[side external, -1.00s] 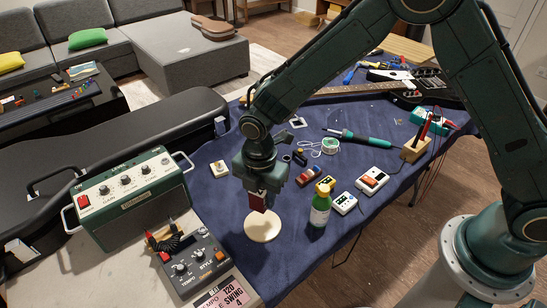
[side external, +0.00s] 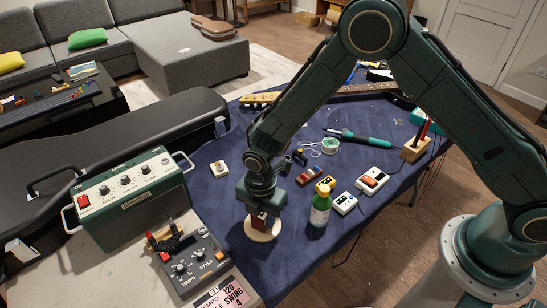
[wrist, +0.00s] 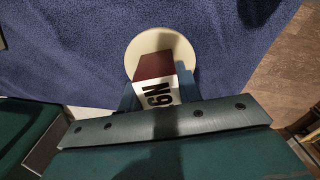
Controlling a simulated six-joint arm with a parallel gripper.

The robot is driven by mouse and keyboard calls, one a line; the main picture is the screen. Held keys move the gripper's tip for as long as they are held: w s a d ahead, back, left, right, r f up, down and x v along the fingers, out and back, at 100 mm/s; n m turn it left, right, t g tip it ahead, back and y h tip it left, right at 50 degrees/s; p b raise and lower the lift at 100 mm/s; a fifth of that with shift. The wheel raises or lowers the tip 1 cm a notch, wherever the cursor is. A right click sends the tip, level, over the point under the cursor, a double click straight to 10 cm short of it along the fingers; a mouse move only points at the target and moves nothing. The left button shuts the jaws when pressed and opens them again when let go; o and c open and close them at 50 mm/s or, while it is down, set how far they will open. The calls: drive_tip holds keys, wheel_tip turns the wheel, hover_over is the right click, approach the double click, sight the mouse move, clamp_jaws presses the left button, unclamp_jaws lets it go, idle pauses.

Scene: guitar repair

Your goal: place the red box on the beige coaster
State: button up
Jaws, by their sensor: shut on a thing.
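The red box (side external: 259,222) is held upright in my gripper (side external: 262,216), which is shut on it. The beige coaster (side external: 262,235) is a round disc lying on the blue cloth. In the side view the box is over the coaster and covers part of it. In the wrist view the box (wrist: 155,66) shows a dark red face and a white face with black print, with the coaster (wrist: 143,43) around it. The fingers (wrist: 160,95) lie on either side of the box. I cannot tell whether the box's bottom touches the coaster.
A green bottle with a yellow cap (side external: 320,206) stands close to the right of the coaster. A drum machine (side external: 190,262) and a green amplifier (side external: 130,200) are to the left. Small pedals (side external: 344,203) and a soldering iron (side external: 357,138) lie to the right and behind.

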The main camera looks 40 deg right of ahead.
drive_tip(key=shift+f, duration=0.15)
drive_tip(key=o, duration=1.1)
drive_tip(key=shift+c, duration=0.2)
wheel_tip(320, 180, up, 12)
drive_tip(key=shift+r, duration=0.1)
drive_tip(key=shift+r, duration=0.1)
idle(0.6)
